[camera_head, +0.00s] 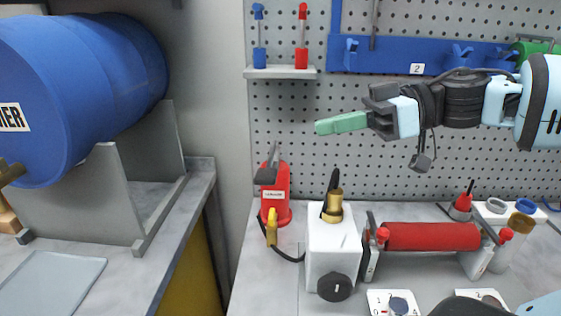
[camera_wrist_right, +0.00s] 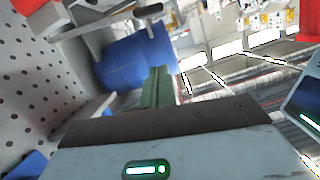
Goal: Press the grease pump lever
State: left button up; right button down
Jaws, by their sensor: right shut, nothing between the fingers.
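The red pump body (camera_head: 277,206) with a white label stands at the back left of the bench. A dark grey lever (camera_head: 267,175) sits on its top, and a yellow nozzle (camera_head: 271,228) hangs at its front. I take this as the grease pump. My right gripper (camera_head: 318,128) has green fingers, shut and empty, in the air in front of the pegboard. It is above and to the right of the lever, clearly apart from it. In the right wrist view the green fingers (camera_wrist_right: 157,86) are together, in front of the blue drum. My left gripper is not in view.
A white box (camera_head: 333,247) with a brass cap and black handle stands right of the pump. A red roller (camera_head: 432,236) lies further right. The blue drum (camera_head: 85,85) rests on a grey stand at left. Red and blue tools sit on a pegboard shelf (camera_head: 281,72).

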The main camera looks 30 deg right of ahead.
jog(key=w+a+f+b, duration=0.2)
jog(key=w+a+f, duration=0.2)
jog(key=a+f, duration=0.2)
jog(key=shift+a+b, duration=0.35)
jog(key=shift+a, duration=0.1)
dwell(0.4)
jog(key=shift+n, duration=0.5)
jog(key=f, duration=0.4)
jog(key=shift+s+a+f+b, duration=0.3)
jog(key=shift+s+b, duration=0.05)
